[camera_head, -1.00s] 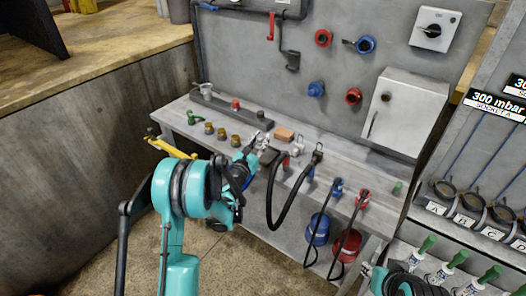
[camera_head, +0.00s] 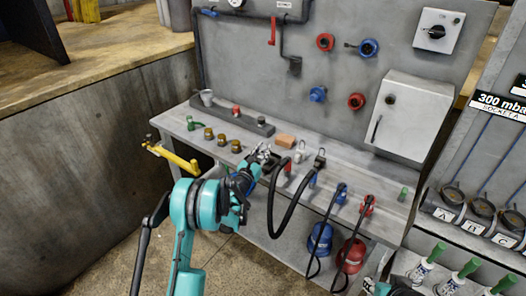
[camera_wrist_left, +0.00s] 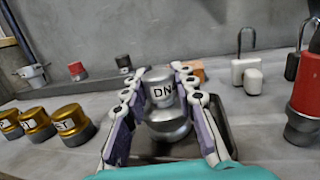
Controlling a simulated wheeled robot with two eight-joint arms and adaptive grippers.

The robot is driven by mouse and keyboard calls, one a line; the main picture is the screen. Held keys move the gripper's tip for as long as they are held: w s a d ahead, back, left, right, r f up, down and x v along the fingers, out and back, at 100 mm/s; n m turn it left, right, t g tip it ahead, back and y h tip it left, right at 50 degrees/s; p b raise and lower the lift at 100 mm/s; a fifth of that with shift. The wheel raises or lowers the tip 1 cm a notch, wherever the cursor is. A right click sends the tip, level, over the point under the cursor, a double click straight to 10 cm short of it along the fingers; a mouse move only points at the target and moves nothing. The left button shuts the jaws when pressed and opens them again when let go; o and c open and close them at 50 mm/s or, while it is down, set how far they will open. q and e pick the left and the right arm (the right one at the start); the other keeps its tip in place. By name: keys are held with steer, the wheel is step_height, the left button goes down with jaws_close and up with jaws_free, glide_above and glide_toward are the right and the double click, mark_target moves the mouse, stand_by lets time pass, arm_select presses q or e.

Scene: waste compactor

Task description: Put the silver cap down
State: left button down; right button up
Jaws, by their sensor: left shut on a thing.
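The silver cap (camera_wrist_left: 165,112), marked "DN", stands roughly upright between the fingers of my left gripper (camera_wrist_left: 158,75) in the left wrist view. The gripper is shut on it, with a finger on each side. The cap is over or in a shallow dark tray (camera_wrist_left: 228,128); whether its base touches the tray bottom I cannot tell. In the head view my left gripper (camera_head: 262,153) is at the bench by the tray, and the cap is too small to make out. Part of my right arm shows at the bottom edge; its fingers are not clear.
Several brass caps (camera_head: 222,139) stand left of my left gripper on the grey bench (camera_head: 190,115). An orange block (camera_head: 286,141) lies behind it. Padlocks (camera_head: 300,150) and a black hose (camera_head: 270,205) are close on the right.

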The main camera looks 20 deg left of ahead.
arm_select(q)
steer(key=shift+f, duration=0.15)
steer(key=c, duration=1.2)
jaws_free()
steer(key=shift+r, duration=0.2)
steer(key=s+a+f, duration=0.1)
steer(key=s+a, duration=0.1)
steer(key=s, duration=0.9)
steer(key=shift+s+f, duration=0.3)
steer(key=shift+s, duration=0.05)
